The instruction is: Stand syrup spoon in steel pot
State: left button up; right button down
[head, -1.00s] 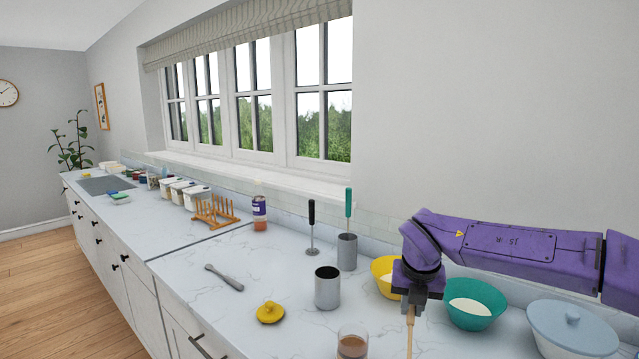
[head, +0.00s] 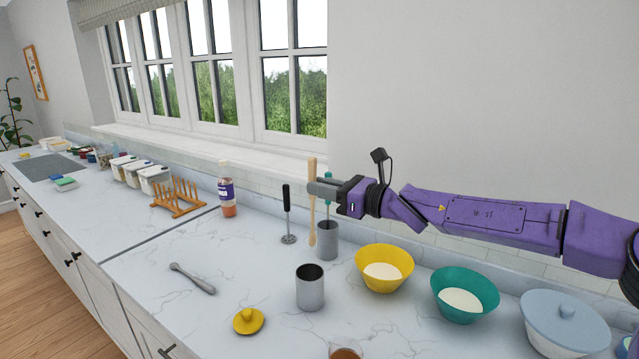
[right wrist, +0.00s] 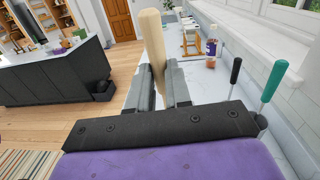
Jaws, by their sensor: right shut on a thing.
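The syrup spoon (head: 312,225), a pale wooden stick, is upright in my right gripper (head: 316,188), which is shut on its upper part. In the right wrist view the spoon (right wrist: 152,40) stands between the two fingers (right wrist: 160,82). An empty-looking steel pot (head: 310,290) with a dark inside stands on the counter, nearer than the spoon. A second steel container (head: 328,243) behind it holds a green-handled tool (head: 328,212). In the head view the spoon's low end hangs above the counter, just left of that container. My left gripper is not in view.
A black-handled masher (head: 287,215) stands left of the spoon. A yellow bowl (head: 384,270), a teal bowl (head: 464,297) and a blue lidded pot (head: 566,325) line the right. A yellow lid (head: 248,321) and a grey utensil (head: 192,278) lie at left. A glass (head: 345,353) is at the bottom edge.

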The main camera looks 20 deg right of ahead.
pick_arm(q)
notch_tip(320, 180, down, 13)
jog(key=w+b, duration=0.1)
jog(key=b, duration=1.1)
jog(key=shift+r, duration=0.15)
pick_arm(e)
notch_tip(320, 180, down, 15)
jog(key=w, duration=0.3)
jog(key=shift+f, duration=0.2)
jog(key=shift+a, duration=0.1)
jog(key=c, duration=1)
grip_release()
jog(key=shift+s, duration=0.1)
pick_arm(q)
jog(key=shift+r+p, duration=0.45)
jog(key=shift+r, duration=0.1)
pick_arm(e)
jog(key=v, duration=1)
jog(key=shift+s+r, duration=0.15)
jog(key=shift+r, duration=0.05)
